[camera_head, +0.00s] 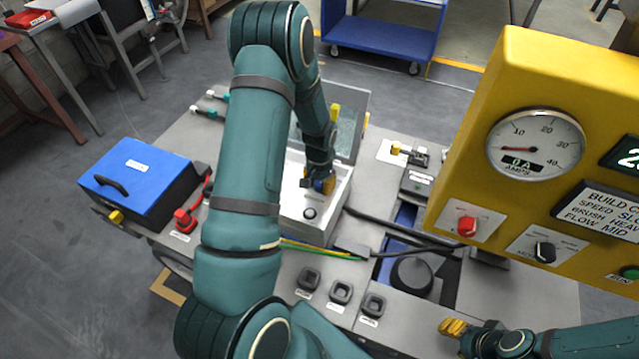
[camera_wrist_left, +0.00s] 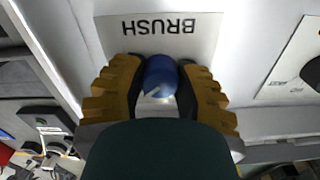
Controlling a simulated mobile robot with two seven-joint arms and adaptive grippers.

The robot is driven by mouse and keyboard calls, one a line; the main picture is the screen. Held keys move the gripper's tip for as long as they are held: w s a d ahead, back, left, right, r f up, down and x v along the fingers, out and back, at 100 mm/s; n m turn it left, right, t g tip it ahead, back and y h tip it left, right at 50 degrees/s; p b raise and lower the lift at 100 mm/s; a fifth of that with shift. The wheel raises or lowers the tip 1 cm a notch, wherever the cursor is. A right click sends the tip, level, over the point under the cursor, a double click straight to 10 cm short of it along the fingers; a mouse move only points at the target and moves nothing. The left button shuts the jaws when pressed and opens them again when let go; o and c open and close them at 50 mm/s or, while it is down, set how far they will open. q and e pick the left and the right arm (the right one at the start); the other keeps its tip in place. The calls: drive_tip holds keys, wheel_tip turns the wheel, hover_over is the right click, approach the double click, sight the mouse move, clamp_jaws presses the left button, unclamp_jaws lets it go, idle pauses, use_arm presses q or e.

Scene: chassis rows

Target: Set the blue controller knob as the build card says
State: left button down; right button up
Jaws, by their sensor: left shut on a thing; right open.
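The blue knob (camera_wrist_left: 160,76) sits on a white panel below a BRUSH label (camera_wrist_left: 160,30), which reads upside down in the left wrist view. A light mark shows on the knob; its exact setting is hard to read. My left gripper (camera_wrist_left: 158,92) is shut on the knob, with a yellow finger on each side. In the head view the left gripper (camera_head: 322,184) is over the white controller box (camera_head: 293,225) and mostly hides the knob. The build card (camera_head: 592,208) is cut off at the right; it reads SPEED S…, BRUSH HEAV…, FLOW MID. My right gripper (camera_head: 455,327) is open at the lower right.
A yellow test panel (camera_head: 550,85) with a gauge (camera_head: 535,144), a red knob (camera_head: 467,226) and a black knob (camera_head: 544,251) stands at the right. A blue box (camera_head: 140,180) is at the left. Black cables (camera_head: 385,219) and square sockets (camera_head: 340,291) lie near the controller box.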

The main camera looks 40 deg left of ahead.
sight(319, 183)
use_arm(q)
drive_tip(key=c, duration=0.6)
unclamp_jaws()
wheel_tip(319, 183, up, 12)
idle(0.4)
